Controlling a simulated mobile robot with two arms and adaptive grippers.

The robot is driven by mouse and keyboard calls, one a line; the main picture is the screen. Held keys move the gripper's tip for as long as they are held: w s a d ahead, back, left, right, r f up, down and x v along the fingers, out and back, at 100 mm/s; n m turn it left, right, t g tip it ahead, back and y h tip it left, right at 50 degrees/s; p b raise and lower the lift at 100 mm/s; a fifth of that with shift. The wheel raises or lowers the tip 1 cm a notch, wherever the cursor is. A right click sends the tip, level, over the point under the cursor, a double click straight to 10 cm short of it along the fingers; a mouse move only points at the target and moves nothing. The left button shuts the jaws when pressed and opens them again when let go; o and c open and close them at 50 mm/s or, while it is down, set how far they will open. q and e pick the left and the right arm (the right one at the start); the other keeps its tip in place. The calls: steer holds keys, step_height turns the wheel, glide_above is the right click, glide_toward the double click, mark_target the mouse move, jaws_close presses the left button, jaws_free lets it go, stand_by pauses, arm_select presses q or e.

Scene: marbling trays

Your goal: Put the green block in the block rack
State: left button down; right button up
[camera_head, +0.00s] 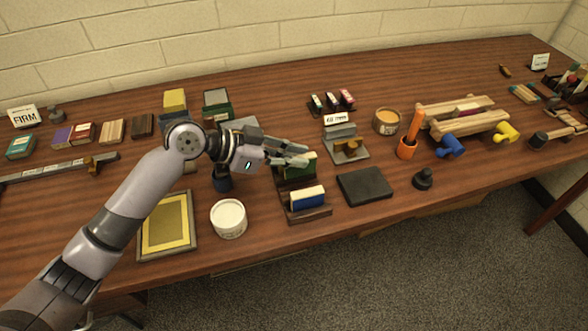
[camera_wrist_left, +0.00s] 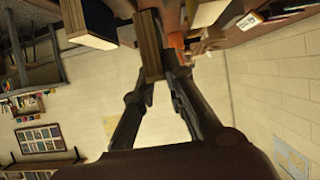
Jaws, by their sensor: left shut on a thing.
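The green block (camera_head: 298,171) has a pale top edge and stands at the back part of the dark wooden block rack (camera_head: 308,216). My left gripper (camera_head: 298,156) is shut on its upper part, and the fingers hide some of it. In the left wrist view the fingertips (camera_wrist_left: 163,78) close on a narrow, dark olive-brown block (camera_wrist_left: 149,45). A blue block with a cream top (camera_head: 308,197) stands in the front of the rack. I cannot tell whether the green block touches the rack's base. My right gripper is not in view.
A white tub (camera_head: 229,219) and a yellow framed screen (camera_head: 167,225) lie left of the rack. A dark flat slab (camera_head: 365,186) lies close on its right. A stand with a metal piece (camera_head: 346,147) and an orange cup (camera_head: 407,148) are farther right.

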mark_target(294, 176)
arm_select(q)
step_height(294, 176, down, 5)
steer(key=shift+r, duration=0.15)
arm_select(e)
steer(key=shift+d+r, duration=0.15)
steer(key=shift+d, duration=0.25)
arm_select(q)
steer(key=shift+f, duration=0.2)
steer(key=c, duration=1.6)
jaws_free()
steer(key=shift+c, duration=0.2)
steer(key=shift+r, duration=0.15)
